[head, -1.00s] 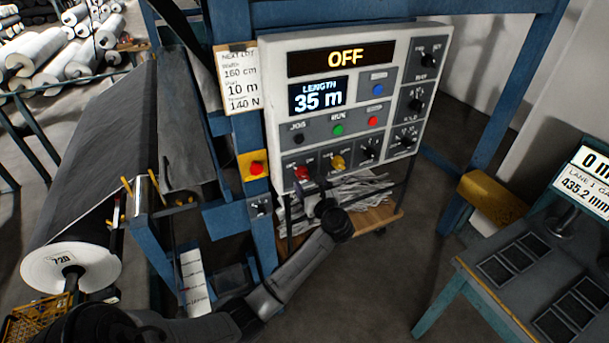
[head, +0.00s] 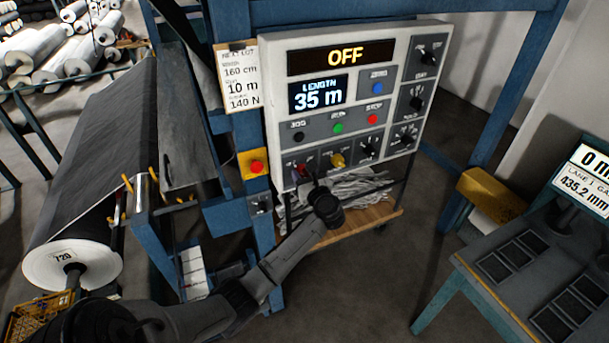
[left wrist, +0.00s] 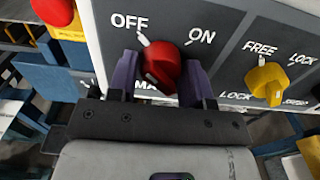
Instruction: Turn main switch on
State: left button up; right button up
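The main switch is a red rotary knob (left wrist: 162,68) at the lower left of the control panel (head: 440,60). It also shows in the head view (head: 300,171), partly hidden by my gripper. Its white pointer mark is turned to OFF; the ON label is to its right. The panel display (head: 345,58) reads OFF. My left gripper (left wrist: 160,75) has its two purple fingers on either side of the knob, with the knob between them. The fingers look open; I cannot tell whether either one touches the knob. My right gripper is not in view.
A yellow knob (left wrist: 266,82) marked FREE and LOCK sits just right of the main switch. A red button on a yellow plate (head: 256,167) is to the left. Blue posts frame the panel, and a wooden shelf (head: 350,228) is below.

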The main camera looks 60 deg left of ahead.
pick_arm(q)
jog(key=c, duration=0.5)
jog(key=m+p, duration=0.3)
jog(key=m, duration=0.1)
jog(key=shift+r+m, duration=0.15)
jog(key=shift+m, duration=0.15)
jog(key=m+p, duration=0.3)
jog(key=shift+m, duration=0.3)
jog(key=m+p, duration=0.5)
jog(key=m, duration=0.1)
jog(key=m+p, duration=0.2)
jog(key=m, duration=0.1)
jog(key=shift+s, duration=0.1)
jog(key=shift+m, duration=0.3)
jog(key=shift+p, duration=0.3)
